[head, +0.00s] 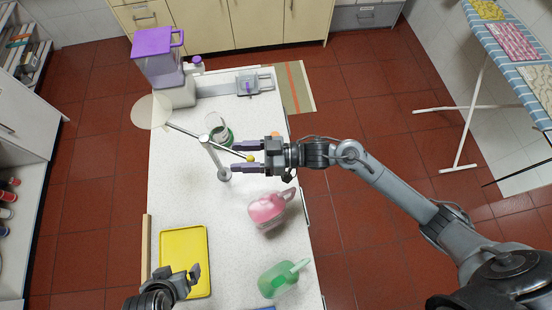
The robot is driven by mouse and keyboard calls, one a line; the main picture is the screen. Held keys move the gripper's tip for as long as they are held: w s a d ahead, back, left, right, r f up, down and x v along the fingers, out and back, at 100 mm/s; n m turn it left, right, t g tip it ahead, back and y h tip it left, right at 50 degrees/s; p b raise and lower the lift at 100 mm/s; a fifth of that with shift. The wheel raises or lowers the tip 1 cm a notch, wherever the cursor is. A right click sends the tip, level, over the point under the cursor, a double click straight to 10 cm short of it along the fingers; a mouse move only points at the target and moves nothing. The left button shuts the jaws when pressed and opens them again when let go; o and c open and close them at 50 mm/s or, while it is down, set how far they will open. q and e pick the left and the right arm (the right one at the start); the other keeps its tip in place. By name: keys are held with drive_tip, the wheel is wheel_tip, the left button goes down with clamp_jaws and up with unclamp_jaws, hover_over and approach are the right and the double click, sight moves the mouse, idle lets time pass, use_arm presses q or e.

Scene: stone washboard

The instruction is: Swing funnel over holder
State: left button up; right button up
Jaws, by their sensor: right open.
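A cream, round funnel-like piece (147,112) sits at the left end of a thin metal bar (185,131), out past the table's left edge. The bar crosses a metal post standing on a round base (224,174). A yellow knob (250,158) is at the bar's right end. My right gripper (233,157) is open, with its two purple fingers on either side of the bar near the knob; contact is unclear. A clear vessel with a green base (216,127), perhaps the holder, stands just behind the post. My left gripper (188,273) is above the yellow tray; its opening is unclear.
The white table (185,200) carries a purple-lidded container (158,65) at the back, a pink jug (268,208), a green jug (280,279) and the yellow tray (196,240) in front. The table's middle left is clear.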

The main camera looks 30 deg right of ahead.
drive_tip(key=s+d+p, duration=0.6)
drive_tip(key=s+d, duration=0.1)
drive_tip(key=s, duration=0.2)
drive_tip(key=shift+d, duration=0.4)
idle(0.6)
idle(0.5)
